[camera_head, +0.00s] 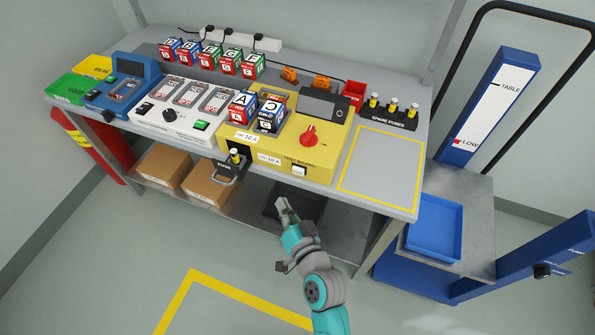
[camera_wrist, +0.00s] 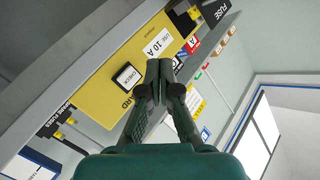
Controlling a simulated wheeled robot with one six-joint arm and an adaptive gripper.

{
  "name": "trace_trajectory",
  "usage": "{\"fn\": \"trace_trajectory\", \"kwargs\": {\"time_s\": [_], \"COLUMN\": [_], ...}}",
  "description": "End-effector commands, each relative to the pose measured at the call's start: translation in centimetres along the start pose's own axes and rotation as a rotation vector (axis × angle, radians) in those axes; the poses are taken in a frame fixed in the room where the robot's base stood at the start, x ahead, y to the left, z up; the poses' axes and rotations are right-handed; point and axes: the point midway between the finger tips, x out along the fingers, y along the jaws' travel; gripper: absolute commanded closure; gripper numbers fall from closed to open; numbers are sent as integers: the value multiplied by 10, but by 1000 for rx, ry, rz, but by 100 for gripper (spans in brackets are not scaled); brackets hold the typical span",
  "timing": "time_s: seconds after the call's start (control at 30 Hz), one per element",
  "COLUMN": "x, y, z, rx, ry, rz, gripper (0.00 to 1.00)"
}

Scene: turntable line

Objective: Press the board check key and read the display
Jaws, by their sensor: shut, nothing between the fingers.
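The yellow test board (camera_head: 338,152) sits on the bench, with a white check key (camera_head: 299,170) on its front face. The key, marked CHECK, also shows in the wrist view (camera_wrist: 127,77). A grey display (camera_head: 322,104) is at the board's back right; its screen is dark and I can read nothing on it. My gripper (camera_head: 282,203) is in front of the bench, below and just left of the key in the head view. In the wrist view its fingertips (camera_wrist: 160,69) are together, empty, to the right of the key and apart from it.
A red knob (camera_head: 309,134) and blocks A (camera_head: 241,106) and C (camera_head: 270,115) are on the board. A fuse holder (camera_head: 230,170) juts from the front, left of the key. Spare fuses (camera_head: 389,120) stand at the right. The yellow-outlined area (camera_head: 382,172) is bare.

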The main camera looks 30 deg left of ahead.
Motion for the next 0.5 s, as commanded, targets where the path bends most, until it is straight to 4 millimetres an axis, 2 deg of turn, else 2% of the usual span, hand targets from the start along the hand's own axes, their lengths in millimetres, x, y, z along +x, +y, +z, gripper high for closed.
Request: {"fn": "trace_trajectory", "kwargs": {"time_s": [0.5], "x": [42], "y": [31], "z": [-32], "rx": [0], "ry": [2], "rz": [1], "gripper": [100]}}
